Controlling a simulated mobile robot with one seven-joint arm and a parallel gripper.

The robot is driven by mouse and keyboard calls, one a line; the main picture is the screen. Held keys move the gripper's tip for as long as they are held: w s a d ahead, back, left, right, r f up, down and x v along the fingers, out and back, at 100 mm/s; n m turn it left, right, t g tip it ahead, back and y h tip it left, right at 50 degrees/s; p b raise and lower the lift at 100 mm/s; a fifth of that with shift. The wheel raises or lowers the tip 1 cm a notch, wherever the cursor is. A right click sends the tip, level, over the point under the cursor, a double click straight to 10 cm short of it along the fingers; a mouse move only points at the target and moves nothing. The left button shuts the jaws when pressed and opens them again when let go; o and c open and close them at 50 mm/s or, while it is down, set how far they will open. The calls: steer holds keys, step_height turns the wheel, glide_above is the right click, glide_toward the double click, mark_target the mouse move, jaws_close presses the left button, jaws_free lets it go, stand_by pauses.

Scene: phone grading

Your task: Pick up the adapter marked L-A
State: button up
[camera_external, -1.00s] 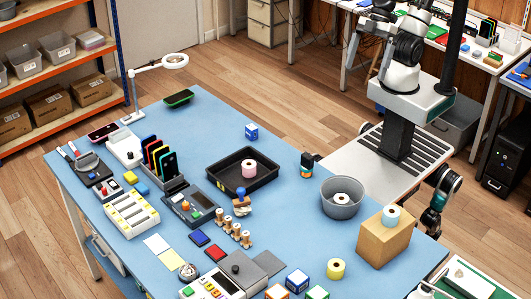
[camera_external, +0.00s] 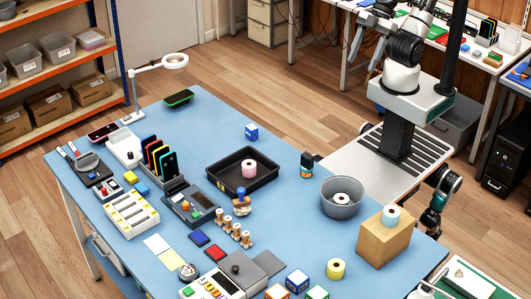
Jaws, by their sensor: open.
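No marking L-A can be read at this size, so I cannot tell which thing is that adapter. Small boxy blocks that could be adapters are a blue-and-white cube (camera_external: 251,131) alone at the back of the blue table, and a cluster at the front edge: a blue-and-white one (camera_external: 297,281), an orange-and-white one (camera_external: 277,292) and a green-and-white one (camera_external: 317,293). My gripper (camera_external: 367,25) is raised beyond the far side of the table, near my column. It is open, small in view, and touches none of these blocks.
A black tray (camera_external: 213,176) holds a pink-and-white roll. A grey bucket (camera_external: 341,208), a cardboard box (camera_external: 378,244) with a roll on top, and a yellow roll (camera_external: 336,268) stand at the right. Wooden stamps (camera_external: 234,230) stand mid-table. The back right of the table is fairly clear.

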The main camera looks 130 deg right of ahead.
steer(key=shift+w, duration=0.1)
steer(key=w+d+r+n+g+h+b, duration=0.1)
steer(key=w+d+n, duration=0.1)
steer(key=w+d, duration=0.3)
steer(key=w+d+n+g+h, duration=0.1)
steer(key=w+d+h, duration=0.15)
steer(key=w, duration=0.45)
steer(key=m+g+y+b, duration=0.4)
steer(key=b, duration=0.7)
glide_above(252, 127)
step_height(252, 127, down, 26)
steer(key=shift+h, duration=0.25)
step_height(252, 127, down, 12)
steer(key=shift+r+b, duration=0.15)
steer(key=shift+b, duration=0.4)
steer(key=shift+d+f+b, duration=0.1)
steer(key=shift+f+b, duration=0.3)
steer(key=shift+f, duration=2.55)
steer(key=shift+c, duration=0.4)
